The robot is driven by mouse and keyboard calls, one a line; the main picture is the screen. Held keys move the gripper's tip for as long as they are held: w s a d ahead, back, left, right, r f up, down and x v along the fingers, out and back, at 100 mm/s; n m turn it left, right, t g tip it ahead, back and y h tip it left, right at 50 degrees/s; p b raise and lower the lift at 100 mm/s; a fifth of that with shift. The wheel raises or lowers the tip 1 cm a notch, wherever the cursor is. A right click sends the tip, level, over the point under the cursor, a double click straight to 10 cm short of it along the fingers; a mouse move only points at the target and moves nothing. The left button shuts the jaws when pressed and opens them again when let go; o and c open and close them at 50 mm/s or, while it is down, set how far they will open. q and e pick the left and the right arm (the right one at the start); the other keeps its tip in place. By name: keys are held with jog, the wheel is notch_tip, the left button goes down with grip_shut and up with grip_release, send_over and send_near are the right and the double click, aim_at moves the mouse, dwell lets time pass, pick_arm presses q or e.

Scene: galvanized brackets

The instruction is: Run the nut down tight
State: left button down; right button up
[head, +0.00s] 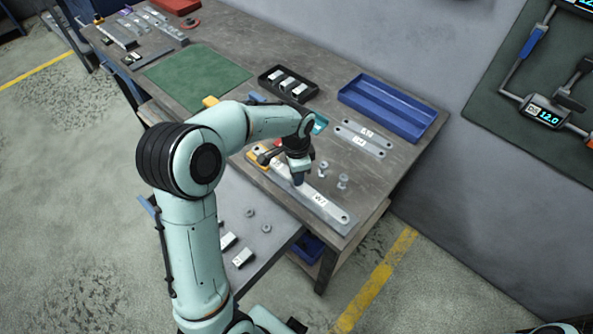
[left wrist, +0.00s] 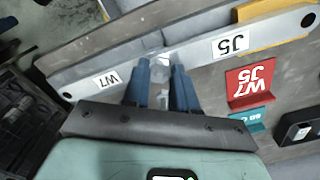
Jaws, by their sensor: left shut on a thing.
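Two grey galvanized bars meet end to end under my left gripper: one labelled W7 (head: 322,204), the other labelled J5 (left wrist: 275,38). In the left wrist view the W7 bar (left wrist: 85,84) runs to the left. My left gripper (head: 298,181) points down at the joint, its blue fingers shut on a small shiny metal piece (left wrist: 164,58), apparently the nut. The fingers hide most of it, so I cannot tell how it sits on its thread. My right gripper is not in view.
Two loose bolts (head: 343,182) stand just right of the joint. Behind are two small labelled bars (head: 362,138), a blue tray (head: 388,108) and a black tray (head: 270,74). A yellow block (head: 257,163) lies under the J5 end. A red W7 J5 sign (left wrist: 250,84) stands close by.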

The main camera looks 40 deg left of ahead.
pick_arm(q)
jog(key=m, duration=0.5)
jog(key=shift+p, duration=0.35)
jog(key=m+p, duration=0.1)
jog(key=m, duration=0.3)
jog(key=shift+m, duration=0.4)
jog(key=m+p, duration=0.1)
jog(key=m, duration=0.4)
jog(key=shift+d, duration=0.1)
jog(key=m, duration=0.2)
jog(key=shift+f+m, duration=0.15)
jog(key=shift+m, duration=0.25)
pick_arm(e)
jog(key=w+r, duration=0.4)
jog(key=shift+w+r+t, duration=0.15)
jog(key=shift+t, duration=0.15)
pick_arm(q)
jog(key=c, duration=1.1)
grip_release()
jog(key=shift+s, duration=0.1)
